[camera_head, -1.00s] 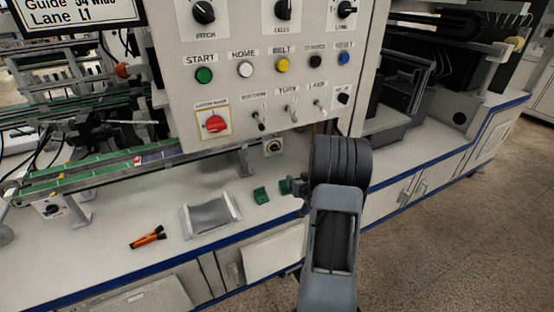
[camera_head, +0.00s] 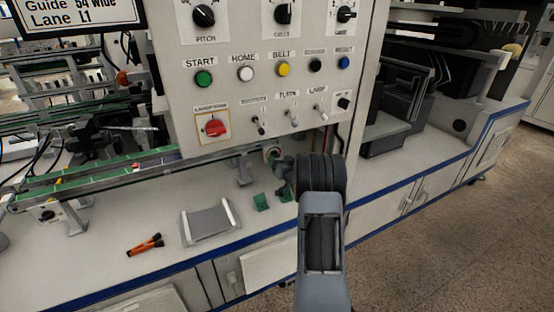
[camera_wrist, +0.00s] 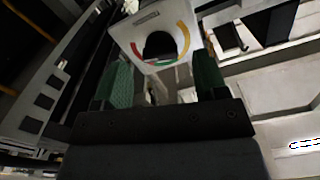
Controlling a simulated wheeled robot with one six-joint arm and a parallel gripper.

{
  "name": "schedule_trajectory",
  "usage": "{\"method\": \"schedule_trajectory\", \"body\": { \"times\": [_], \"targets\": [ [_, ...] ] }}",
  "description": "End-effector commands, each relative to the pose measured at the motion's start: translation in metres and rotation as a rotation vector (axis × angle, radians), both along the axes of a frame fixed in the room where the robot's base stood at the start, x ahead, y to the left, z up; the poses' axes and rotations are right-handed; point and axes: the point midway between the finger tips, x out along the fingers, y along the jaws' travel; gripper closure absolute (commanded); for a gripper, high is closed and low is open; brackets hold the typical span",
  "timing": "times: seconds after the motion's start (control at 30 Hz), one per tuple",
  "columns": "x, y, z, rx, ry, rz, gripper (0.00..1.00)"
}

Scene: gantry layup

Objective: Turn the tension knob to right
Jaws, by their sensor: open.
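The tension knob (camera_wrist: 160,46) shows in the wrist view as a dark knob on a white plate with a green, yellow and red arc. In the wrist view, my gripper (camera_wrist: 163,82) is open, with one green-padded finger on each side of the picture. The knob lies ahead of the fingertips, between their lines. The gap between the fingers looks empty. I cannot tell the knob's exact pointer setting or whether a finger touches it.
The control panel (camera_head: 225,120) with several knobs, buttons and switches hangs above my gripper. A green conveyor rail (camera_head: 95,180) runs at left.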

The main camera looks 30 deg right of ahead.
Motion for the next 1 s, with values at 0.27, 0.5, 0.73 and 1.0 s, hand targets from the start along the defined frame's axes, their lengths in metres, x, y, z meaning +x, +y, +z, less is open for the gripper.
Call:
{"method": "schedule_trajectory", "body": {
  "times": [0.27, 0.5, 0.73, 1.0],
  "targets": [
    [0.024, -0.003, 0.0, -0.001, 0.001, 0.001, 0.34],
    [0.028, -0.004, 0.0, 0.0, 0.001, 0.0, 0.34],
    [0.027, -0.004, 0.0, -0.001, 0.001, 0.0, 0.43],
    [0.027, -0.004, 0.0, -0.001, 0.001, 0.0, 0.69]
  ]
}}
